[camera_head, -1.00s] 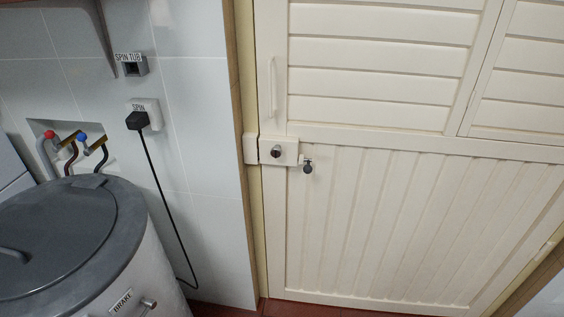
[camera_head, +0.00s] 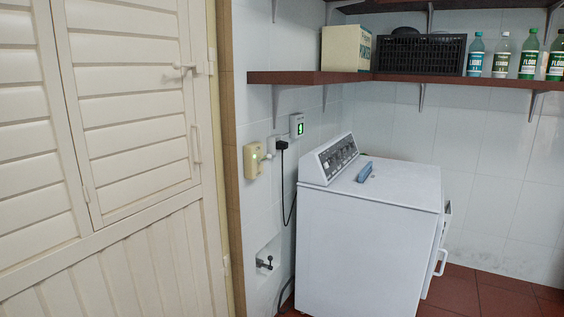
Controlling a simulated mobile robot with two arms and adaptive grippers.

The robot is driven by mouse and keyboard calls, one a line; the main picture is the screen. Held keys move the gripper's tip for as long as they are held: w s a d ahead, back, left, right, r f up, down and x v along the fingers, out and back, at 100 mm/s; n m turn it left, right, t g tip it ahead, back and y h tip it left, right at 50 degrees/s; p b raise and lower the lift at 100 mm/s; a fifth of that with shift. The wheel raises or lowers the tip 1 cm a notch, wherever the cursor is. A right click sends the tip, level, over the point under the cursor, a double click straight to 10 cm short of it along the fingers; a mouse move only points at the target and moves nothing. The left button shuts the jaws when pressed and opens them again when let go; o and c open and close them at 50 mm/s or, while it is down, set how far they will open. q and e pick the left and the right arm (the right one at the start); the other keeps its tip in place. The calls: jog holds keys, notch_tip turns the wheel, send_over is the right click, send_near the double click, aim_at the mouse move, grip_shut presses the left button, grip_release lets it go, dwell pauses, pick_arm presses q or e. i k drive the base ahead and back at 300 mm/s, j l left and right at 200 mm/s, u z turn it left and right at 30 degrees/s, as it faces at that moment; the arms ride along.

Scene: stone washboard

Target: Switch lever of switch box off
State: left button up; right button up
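A cream box (camera_head: 254,160) with a small green light is fixed to the tiled wall just right of the door frame. It looks like the switch box, and a small pale part that may be its lever (camera_head: 267,156) sticks out at its right side. It is too small to tell the lever's position. A white wall unit (camera_head: 297,125) with a green indicator sits to its right, above a black plug (camera_head: 282,145) with a cord hanging down. Neither of my grippers is in view.
A cream louvred door (camera_head: 125,130) fills the left side. A white washing machine (camera_head: 360,240) stands right of the boxes with a blue object (camera_head: 364,172) on top. A dark red shelf (camera_head: 300,78) with a carton, black crate and bottles hangs above. A tap (camera_head: 264,263) is low on the wall.

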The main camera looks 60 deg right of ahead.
aim_at(269, 156)
jog(key=z, duration=1.75)
